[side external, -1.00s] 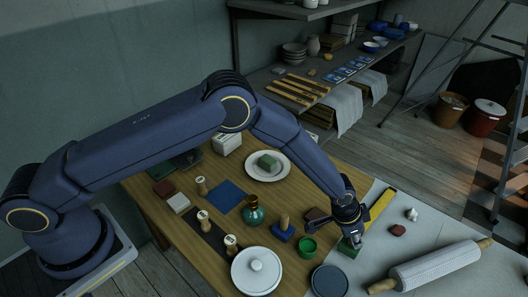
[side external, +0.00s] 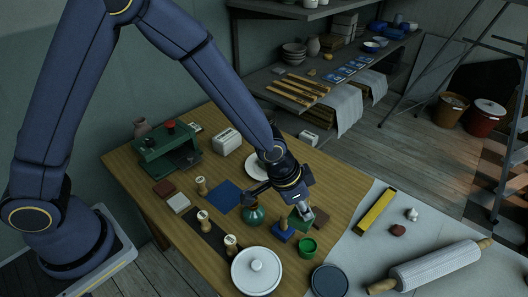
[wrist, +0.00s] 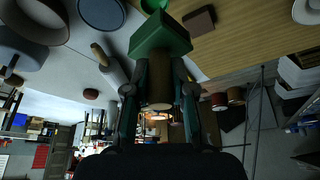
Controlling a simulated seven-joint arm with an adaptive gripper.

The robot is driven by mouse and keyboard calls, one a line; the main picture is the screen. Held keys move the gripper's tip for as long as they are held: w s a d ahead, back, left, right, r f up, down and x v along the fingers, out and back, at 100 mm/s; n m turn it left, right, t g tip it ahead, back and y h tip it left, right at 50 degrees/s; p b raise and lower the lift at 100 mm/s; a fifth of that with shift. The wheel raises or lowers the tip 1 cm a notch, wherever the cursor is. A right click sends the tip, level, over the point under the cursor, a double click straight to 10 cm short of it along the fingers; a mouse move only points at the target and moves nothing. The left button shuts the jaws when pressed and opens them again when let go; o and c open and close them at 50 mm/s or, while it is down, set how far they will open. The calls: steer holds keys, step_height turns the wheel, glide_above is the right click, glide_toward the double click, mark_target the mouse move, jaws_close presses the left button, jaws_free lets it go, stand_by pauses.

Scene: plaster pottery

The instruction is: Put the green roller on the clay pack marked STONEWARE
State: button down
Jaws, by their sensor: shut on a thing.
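My gripper (side external: 304,208) is shut on the green roller (side external: 299,223), which shows as a green block with a pale wooden handle in the wrist view (wrist: 160,36). The fingers are on the handle side. It appears held above the table, between the blue wooden-handled block (side external: 282,231) and a brown block (side external: 321,218). I cannot read STONEWARE on anything. A white pack-like box with faint marks (side external: 228,141) stands at the back of the table, and another pale one (side external: 308,138) is near the shelf. Which is the clay pack, I cannot tell.
A white plate (side external: 254,168) is partly behind my arm. A rolling pin (side external: 435,266) and yellow bar (side external: 375,210) lie on the grey sheet (side external: 350,262).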

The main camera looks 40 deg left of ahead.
steer(key=w+a+r+n+y, duration=0.15)
steer(key=w+a+n, duration=0.4)
steer(key=a, duration=0.85)
steer(key=a+r+n+y, duration=0.1)
steer(key=a+r+n, duration=0.15)
steer(key=a, duration=1.15)
steer(key=a+r+n+y, duration=0.2)
steer(key=a+n, duration=0.1)
steer(key=a, duration=1.2)
glide_above(226, 135)
step_height(226, 135, down, 10)
steer(key=shift+w+f, duration=0.15)
steer(key=shift+f, duration=1.45)
